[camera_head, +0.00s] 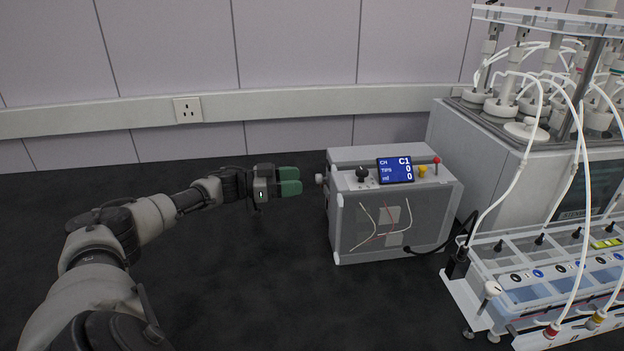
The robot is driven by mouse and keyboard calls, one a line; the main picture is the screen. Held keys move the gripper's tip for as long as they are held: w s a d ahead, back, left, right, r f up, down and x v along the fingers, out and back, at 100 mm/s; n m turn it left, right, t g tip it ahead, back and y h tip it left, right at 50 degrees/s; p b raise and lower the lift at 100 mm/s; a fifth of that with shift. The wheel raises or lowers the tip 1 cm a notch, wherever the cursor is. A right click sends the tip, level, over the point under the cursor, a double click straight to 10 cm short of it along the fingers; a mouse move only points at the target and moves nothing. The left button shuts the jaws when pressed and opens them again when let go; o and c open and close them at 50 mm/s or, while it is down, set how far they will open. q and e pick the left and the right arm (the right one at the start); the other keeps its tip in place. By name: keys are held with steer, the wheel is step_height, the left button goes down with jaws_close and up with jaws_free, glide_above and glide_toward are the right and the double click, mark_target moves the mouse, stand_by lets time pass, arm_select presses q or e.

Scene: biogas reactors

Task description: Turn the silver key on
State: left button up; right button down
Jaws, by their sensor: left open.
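A small silver piece (320,179), which looks like the key, sticks out of the left side of a grey control box (348,222). Its exact shape and turn position are too small to tell. My left gripper (291,181) with green fingertips reaches in from the left, level with the silver piece. It is open and empty, with a small gap between its fingertips and the silver piece. My right gripper is out of view.
The box top carries a blue display (395,170), a black knob (361,174), a yellow button (422,171) and a red-tipped lever (437,162). A reactor unit (470,150) with tubes and a clear-topped tray (520,290) stand right. The dark surface (240,290) is clear in front.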

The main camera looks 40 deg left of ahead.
mark_target(322, 179)
arm_select(q)
steer(key=x, duration=0.5)
steer(key=shift+p, duration=0.3)
steer(key=c, duration=0.9)
